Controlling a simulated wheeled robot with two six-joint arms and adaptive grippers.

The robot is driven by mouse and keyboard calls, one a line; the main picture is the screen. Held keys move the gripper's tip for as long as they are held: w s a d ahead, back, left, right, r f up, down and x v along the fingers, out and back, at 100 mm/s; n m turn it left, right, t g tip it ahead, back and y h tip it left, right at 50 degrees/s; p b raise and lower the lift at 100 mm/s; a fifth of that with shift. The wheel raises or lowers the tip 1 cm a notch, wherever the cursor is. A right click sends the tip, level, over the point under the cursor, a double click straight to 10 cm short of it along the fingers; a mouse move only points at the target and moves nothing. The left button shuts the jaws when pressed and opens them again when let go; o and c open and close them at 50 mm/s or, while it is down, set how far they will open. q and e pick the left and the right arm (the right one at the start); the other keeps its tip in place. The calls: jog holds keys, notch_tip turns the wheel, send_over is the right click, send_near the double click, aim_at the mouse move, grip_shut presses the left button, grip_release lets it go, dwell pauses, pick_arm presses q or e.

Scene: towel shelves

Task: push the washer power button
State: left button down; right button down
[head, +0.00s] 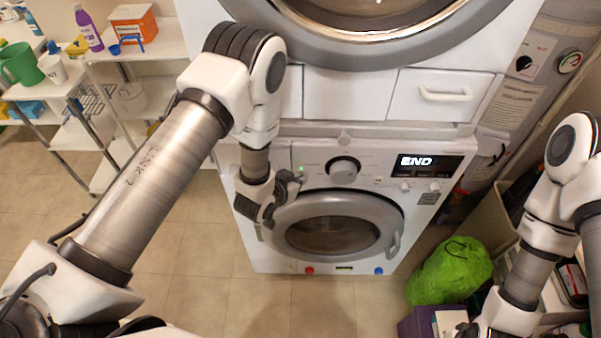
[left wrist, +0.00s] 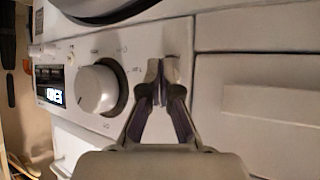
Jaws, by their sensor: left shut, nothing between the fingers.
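The white washer (head: 285,265) is the lower machine, with a round door and a control panel. Its panel has a knob (head: 344,169), a lit display (head: 430,161) reading END, and a small green light (head: 301,168). My left gripper (head: 297,180) is shut and empty at the panel, left of the knob and close to the green light. In the left wrist view the shut fingertips (left wrist: 160,75) are in front of the panel beside the knob (left wrist: 97,90). The power button cannot be made out; contact cannot be told. My right gripper (head: 467,330) is partly seen at the bottom edge.
Another machine (head: 480,45) is stacked above, with a drawer handle (head: 446,94). Shelves (head: 105,170) with bottles and mugs stand at left. The tiled floor (head: 200,270) before the washer is clear.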

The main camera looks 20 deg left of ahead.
pick_arm(q)
jog(key=shift+w, duration=0.15)
jog(key=shift+s+d, duration=0.15)
jog(key=shift+s, duration=0.5)
jog(key=shift+s, duration=0.1)
jog(key=s, duration=0.1)
jog(key=s+d+p, duration=0.1)
jog(key=s, duration=0.3)
jog(key=shift+s+d+p, duration=0.25)
jog(key=shift+d+p, duration=0.05)
